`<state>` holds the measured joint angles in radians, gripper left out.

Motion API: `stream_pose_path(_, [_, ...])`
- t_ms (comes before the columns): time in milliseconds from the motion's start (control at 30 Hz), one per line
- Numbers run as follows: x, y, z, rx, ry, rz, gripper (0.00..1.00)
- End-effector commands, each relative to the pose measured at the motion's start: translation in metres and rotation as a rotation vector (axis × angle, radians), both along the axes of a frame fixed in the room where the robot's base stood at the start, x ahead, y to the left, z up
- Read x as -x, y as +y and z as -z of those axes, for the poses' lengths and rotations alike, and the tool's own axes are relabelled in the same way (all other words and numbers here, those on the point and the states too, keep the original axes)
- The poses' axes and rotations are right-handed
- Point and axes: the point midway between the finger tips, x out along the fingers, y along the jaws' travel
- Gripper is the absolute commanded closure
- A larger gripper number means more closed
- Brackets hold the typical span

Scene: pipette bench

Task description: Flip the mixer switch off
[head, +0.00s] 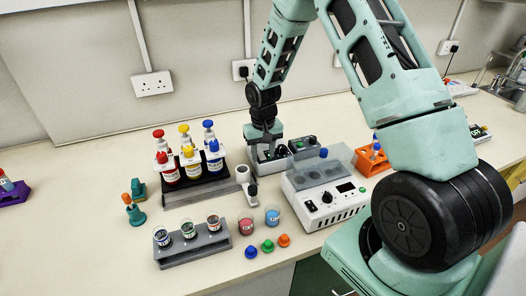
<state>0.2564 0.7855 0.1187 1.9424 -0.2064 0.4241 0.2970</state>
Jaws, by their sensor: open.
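My arm reaches down from the top to the back middle of the bench. My gripper (265,148) is open and points down at a small grey box (265,166) with a dark top. Its fingers hide part of that box, and I cannot tell whether they touch it. A small greenish switch or light (283,150) shows just right of the fingers. A second, similar box (303,148) stands beside it. No label tells me which one is the mixer switch, and its on or off position is too small to read.
A white instrument (324,208) with a knob and clear lid stands in front right. A bottle rack (196,192) is left of the gripper, with a small white device (245,181) between. A grey cup rack (192,246), loose caps (268,246) and an orange rack (371,160) stand around.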

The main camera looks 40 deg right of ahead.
Motion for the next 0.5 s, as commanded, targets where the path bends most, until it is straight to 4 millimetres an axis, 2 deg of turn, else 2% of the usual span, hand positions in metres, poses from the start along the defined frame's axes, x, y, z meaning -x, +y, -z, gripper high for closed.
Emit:
stream_pose_path(67, [-0.0001,0.0000,-0.0002,0.000,0.000,0.000,0.61])
stream_pose_path(200, [-0.0001,0.0000,-0.0004,0.000,0.000,0.000,1.00])
stream_pose_path(500, [-0.0034,-0.0015,-0.0035,-0.015,0.058,0.000,1.00])
